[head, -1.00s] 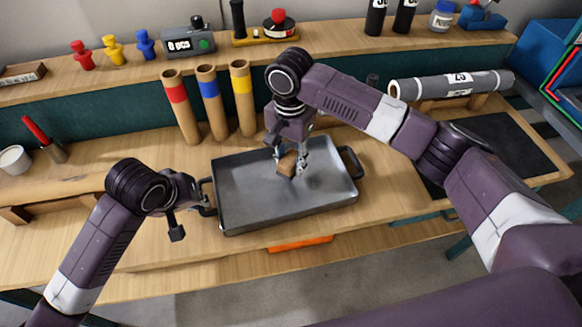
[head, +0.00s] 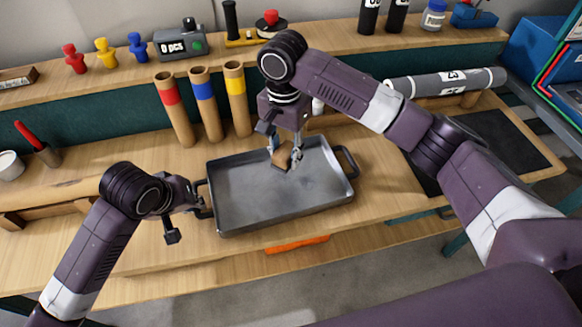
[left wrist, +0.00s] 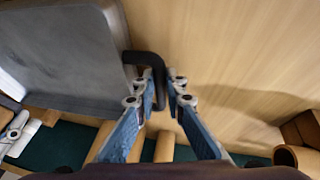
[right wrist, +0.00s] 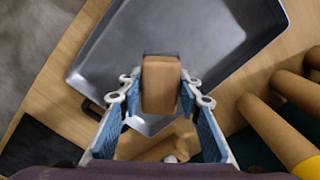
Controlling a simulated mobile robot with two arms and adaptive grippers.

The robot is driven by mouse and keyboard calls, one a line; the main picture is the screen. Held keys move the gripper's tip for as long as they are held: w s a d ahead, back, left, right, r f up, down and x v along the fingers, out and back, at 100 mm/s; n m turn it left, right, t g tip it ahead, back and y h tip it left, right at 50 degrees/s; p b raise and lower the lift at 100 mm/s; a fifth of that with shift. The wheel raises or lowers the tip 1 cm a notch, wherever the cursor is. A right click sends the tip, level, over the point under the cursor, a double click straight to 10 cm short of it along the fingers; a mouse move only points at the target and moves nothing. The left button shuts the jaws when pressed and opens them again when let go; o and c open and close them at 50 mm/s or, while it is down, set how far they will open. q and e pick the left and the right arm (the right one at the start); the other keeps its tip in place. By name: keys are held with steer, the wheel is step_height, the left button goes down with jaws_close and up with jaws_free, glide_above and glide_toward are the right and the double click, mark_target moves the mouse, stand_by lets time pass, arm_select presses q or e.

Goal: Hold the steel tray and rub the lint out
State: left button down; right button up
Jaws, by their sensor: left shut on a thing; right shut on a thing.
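The steel tray (head: 262,197) lies on the wooden bench, with a dark handle at each end. My left gripper (head: 203,198) is shut on its left handle, which shows between the fingers in the left wrist view (left wrist: 158,88). My right gripper (head: 288,158) is shut on a brown block (right wrist: 160,84) over the far middle part of the tray. The underside of the block is hidden, so I cannot tell whether it touches the tray. No clear lint shows on the visible tray floor.
Three cardboard tubes with red, blue and yellow bands (head: 204,98) stand just behind the tray. A grey roll (head: 445,80) lies at the back right, near a dark mat (head: 490,145).

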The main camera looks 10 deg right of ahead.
mark_target(287, 181)
steer(key=shift+s+f, duration=0.15)
steer(key=shift+s, duration=0.45)
steer(key=shift+f, duration=3.45)
steer(key=shift+d+f, duration=0.6)
steer(key=shift+d, duration=0.05)
steer(key=shift+c, duration=0.4)
steer(key=shift+w+d, duration=0.2)
steer(key=shift+d, duration=1.65)
steer(key=a, duration=0.5)
steer(key=shift+s+r, duration=0.1)
steer(key=shift+s, duration=0.1)
steer(key=shift+w, duration=0.65)
steer(key=shift+w+d, duration=0.15)
steer(key=shift+d, duration=2.15)
steer(key=shift+s+a, duration=0.2)
steer(key=shift+a, duration=2.2)
steer(key=shift+r, duration=4.05)
steer(key=shift+d, duration=0.15)
